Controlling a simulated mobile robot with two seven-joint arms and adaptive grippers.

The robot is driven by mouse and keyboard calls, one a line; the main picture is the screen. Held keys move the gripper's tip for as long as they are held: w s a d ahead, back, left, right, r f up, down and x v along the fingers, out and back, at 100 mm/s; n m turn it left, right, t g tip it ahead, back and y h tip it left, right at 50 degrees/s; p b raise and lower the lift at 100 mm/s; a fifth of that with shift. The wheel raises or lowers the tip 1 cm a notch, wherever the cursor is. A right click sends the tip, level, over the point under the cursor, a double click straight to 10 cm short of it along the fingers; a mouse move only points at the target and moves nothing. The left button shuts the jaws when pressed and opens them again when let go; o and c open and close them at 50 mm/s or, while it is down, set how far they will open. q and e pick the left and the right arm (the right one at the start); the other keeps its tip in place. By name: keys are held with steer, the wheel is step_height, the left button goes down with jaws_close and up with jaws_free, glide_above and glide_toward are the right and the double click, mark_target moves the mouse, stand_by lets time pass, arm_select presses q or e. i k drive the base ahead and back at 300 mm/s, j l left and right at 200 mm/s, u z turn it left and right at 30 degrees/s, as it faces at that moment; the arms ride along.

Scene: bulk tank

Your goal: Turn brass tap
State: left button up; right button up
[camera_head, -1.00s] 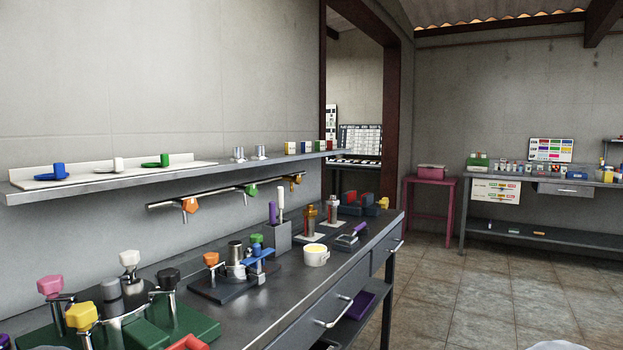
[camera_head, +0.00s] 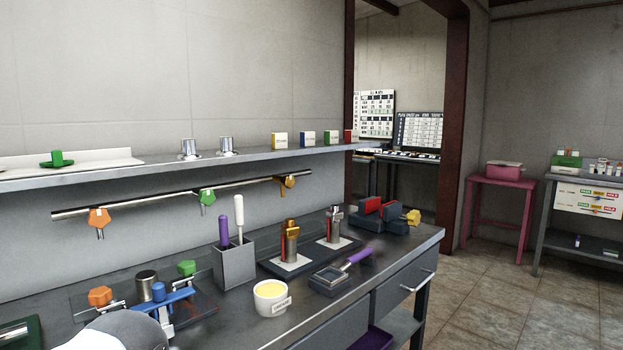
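A brass-coloured tap (camera_head: 287,183) hangs at the right end of the metal rail (camera_head: 180,201) on the wall, below the shelf. An orange tap (camera_head: 99,218) and a green tap (camera_head: 207,197) are on the same rail to its left. Another brass-topped fitting (camera_head: 290,240) stands upright on a white plate on the bench. Neither gripper is in view. A rounded grey and white part at the bottom left looks like a link of my arm and hides some of the bench.
The bench (camera_head: 330,316) carries a grey holder (camera_head: 234,264) with two handled tools, a white cup (camera_head: 271,298), a purple-handled tool (camera_head: 344,272) and red and blue blocks (camera_head: 380,213). A shelf (camera_head: 120,170) runs above the rail. Tiled floor (camera_head: 500,300) is clear at right.

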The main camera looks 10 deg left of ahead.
mark_target(288, 181)
steer(key=i+l+u, duration=0.1)
steer(key=i+l, duration=0.9)
steer(key=i, duration=0.15)
steer(key=k+l+u, duration=0.1)
steer(key=l+u, duration=0.15)
steer(key=i+j+z, duration=0.2)
steer(key=i, duration=0.1)
